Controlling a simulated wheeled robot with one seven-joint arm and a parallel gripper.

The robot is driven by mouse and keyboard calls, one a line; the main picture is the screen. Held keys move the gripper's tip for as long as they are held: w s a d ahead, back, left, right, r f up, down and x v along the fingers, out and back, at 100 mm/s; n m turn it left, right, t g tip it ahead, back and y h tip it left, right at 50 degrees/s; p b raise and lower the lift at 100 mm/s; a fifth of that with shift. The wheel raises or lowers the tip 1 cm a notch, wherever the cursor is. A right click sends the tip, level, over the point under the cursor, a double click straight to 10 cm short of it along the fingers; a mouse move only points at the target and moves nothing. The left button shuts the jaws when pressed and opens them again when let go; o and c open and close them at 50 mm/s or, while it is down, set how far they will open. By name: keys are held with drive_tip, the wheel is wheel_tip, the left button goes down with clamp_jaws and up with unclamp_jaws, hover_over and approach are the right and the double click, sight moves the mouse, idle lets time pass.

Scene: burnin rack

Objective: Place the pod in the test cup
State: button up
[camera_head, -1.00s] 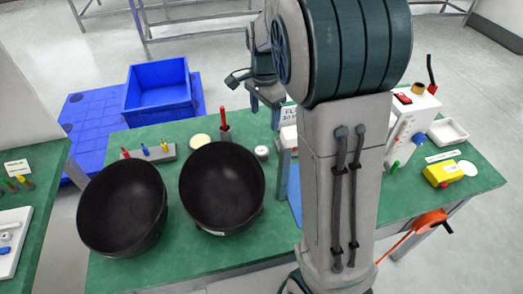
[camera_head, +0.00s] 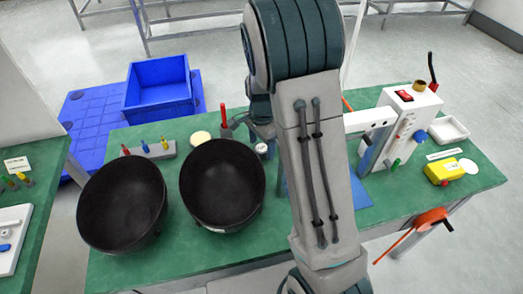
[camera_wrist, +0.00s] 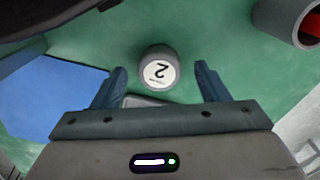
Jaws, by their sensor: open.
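A short grey cylinder with a white top marked "2", which looks like the pod (camera_wrist: 159,70), stands on the green table. In the head view it is the small white-topped piece (camera_head: 262,149) right of the black bowls. My gripper (camera_wrist: 161,74) is open and empty, its fingers on either side of the pod in the wrist view, with visible gaps. In the head view my arm hides most of the gripper. A brass-coloured round cup (camera_head: 419,86) sits on top of the white tester (camera_head: 407,115); I cannot tell for sure that it is the test cup.
Two black bowls (camera_head: 122,205) (camera_head: 222,185) stand at the left front. A grey holder with a red stick (camera_head: 225,131) is close to the pod. A blue mat (camera_wrist: 48,95) lies beside it. A yellow box (camera_head: 443,173) and white tray (camera_head: 448,130) are at the right.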

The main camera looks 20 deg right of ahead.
drive_tip(key=shift+f, duration=0.3)
drive_tip(key=c, duration=1.1)
drive_tip(key=shift+c, duration=0.2)
